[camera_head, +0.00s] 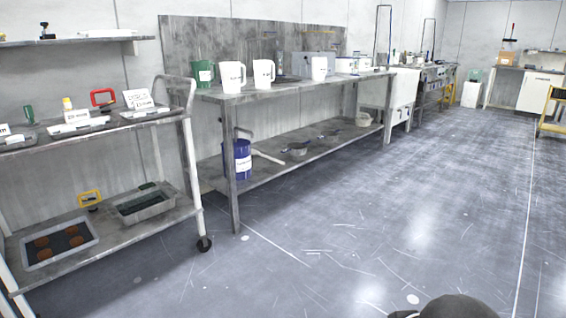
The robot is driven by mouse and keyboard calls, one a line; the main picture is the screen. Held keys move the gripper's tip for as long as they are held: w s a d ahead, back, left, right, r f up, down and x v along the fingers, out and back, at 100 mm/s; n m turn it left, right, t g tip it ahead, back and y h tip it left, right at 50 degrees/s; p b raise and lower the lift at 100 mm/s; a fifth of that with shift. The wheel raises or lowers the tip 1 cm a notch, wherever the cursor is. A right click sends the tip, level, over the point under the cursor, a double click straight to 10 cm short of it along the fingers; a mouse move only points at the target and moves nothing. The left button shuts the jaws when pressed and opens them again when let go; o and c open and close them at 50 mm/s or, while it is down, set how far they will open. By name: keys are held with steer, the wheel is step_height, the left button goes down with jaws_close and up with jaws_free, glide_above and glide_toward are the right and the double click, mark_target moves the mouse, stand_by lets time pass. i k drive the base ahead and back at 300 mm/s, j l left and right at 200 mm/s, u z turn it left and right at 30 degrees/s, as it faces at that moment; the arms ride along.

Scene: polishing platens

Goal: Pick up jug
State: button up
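Two white jugs with handles and small dark labels stand side by side on the long grey bench (290,89): the left jug (231,78) and the right jug (261,74). A green container (203,75) with a white label stands at the bench's left end. My gripper is not in view. A dark rounded shape at the bottom edge may be part of my body.
A wheeled cart (110,229) with trays stands at the left, close to the bench. A sink unit (401,98) stands beyond. The floor (380,220) in front is clear.

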mark_target(262, 68)
steer(key=i, duration=1.55)
steer(key=i+l, duration=0.1)
steer(key=i, duration=1.45)
steer(key=j+u, duration=0.05)
steer(key=j, duration=0.05)
